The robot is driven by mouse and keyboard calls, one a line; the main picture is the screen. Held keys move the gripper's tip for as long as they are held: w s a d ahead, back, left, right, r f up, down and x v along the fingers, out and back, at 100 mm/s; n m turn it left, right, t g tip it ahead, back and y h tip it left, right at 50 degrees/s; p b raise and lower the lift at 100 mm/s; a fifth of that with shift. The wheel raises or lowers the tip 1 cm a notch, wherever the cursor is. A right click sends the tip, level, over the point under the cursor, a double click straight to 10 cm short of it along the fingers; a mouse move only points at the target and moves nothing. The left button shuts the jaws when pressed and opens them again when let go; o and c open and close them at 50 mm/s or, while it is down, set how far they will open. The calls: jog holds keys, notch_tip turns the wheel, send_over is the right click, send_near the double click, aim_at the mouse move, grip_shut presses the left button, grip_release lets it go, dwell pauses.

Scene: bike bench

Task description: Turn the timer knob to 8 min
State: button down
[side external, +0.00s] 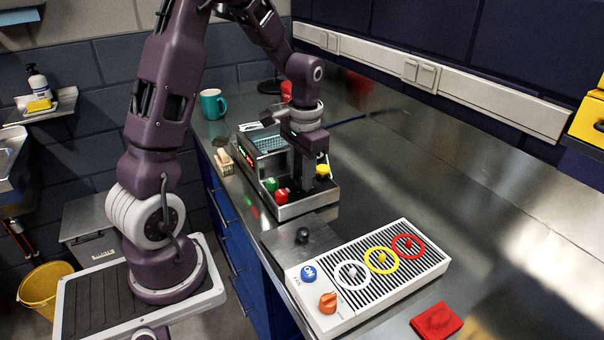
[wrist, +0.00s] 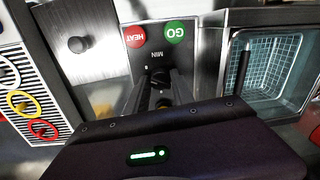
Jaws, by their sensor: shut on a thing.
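The timer machine (side external: 310,208) is a metal unit on the bench, with a green GO button (wrist: 174,33), a red HEAT button (wrist: 135,36) and a MIN label on its front panel. The buttons also show in the side view, green (side external: 270,184) and red (side external: 281,196). My gripper (wrist: 161,86) points down at the panel beside the MIN label, its fingers closed around a dark knob (wrist: 160,77). In the side view my gripper (side external: 305,186) hides the knob. The knob's pointer and its minute setting cannot be read.
A wire basket (wrist: 275,62) sits in the machine's open tank. In front are a plate with a black knob (side external: 302,235) and a white panel (side external: 340,302) with colored rings and an orange knob. A red block (side external: 436,321) lies nearby; a teal mug (side external: 213,104) stands behind.

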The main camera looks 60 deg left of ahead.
jog(key=shift+m, duration=1)
jog(key=c, duration=1.1)
grip_release()
jog(key=r, duration=0.7)
jog(key=shift+d+r, duration=0.1)
jog(key=shift+d, duration=0.15)
